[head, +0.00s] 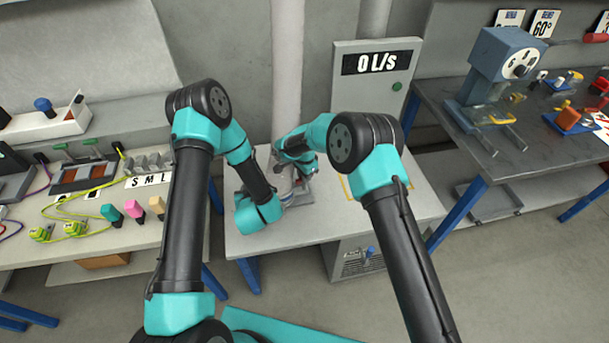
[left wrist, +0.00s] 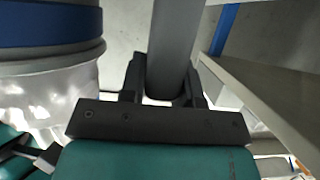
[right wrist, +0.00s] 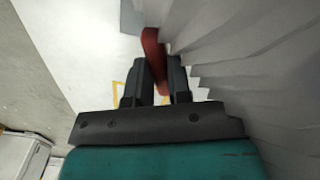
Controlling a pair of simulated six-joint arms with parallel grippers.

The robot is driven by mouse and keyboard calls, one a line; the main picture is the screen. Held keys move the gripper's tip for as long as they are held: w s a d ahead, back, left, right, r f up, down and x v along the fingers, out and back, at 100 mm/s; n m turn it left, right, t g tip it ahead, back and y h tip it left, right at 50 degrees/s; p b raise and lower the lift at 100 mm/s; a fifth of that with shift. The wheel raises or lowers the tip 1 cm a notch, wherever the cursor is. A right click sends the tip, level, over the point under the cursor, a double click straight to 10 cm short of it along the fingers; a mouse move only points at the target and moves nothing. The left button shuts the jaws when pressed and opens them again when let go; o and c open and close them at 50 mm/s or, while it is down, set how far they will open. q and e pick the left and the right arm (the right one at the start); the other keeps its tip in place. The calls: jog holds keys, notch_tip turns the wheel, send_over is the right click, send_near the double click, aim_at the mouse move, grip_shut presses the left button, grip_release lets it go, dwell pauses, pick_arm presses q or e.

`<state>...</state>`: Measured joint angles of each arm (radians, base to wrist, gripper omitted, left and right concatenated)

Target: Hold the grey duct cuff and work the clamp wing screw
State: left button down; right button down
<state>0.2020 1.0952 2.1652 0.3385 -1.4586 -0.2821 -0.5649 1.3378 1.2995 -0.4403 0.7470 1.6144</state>
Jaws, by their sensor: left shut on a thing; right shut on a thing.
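In the left wrist view my left gripper (left wrist: 168,88) is shut on an upright grey bar-shaped piece, which appears to be part of the grey duct cuff (left wrist: 176,45). A blue band (left wrist: 45,25) circles a pale, wrinkled duct (left wrist: 50,95) just left of it. In the right wrist view my right gripper (right wrist: 162,78) is shut on a red piece, apparently the clamp wing screw (right wrist: 152,48), beside the pleated duct (right wrist: 240,60). In the head view my right gripper (head: 290,150) reaches the duct from behind; my left fingertips are hidden by my arm.
A grey panel (head: 375,90) with a display reading "0 L/s" and a green button stands behind the white bench (head: 320,230). A white pipe (head: 287,70) rises above the work spot. Benches with tools and connectors stand at both sides. The bench's right front is clear.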

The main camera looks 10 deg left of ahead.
jog(key=c, duration=1)
grip_release()
jog(key=shift+c, duration=0.2)
jog(key=shift+r, duration=0.1)
notch_tip(320, 180, up, 12)
pick_arm(q)
jog(key=c, duration=0.8)
grip_release()
jog(key=shift+s, duration=0.1)
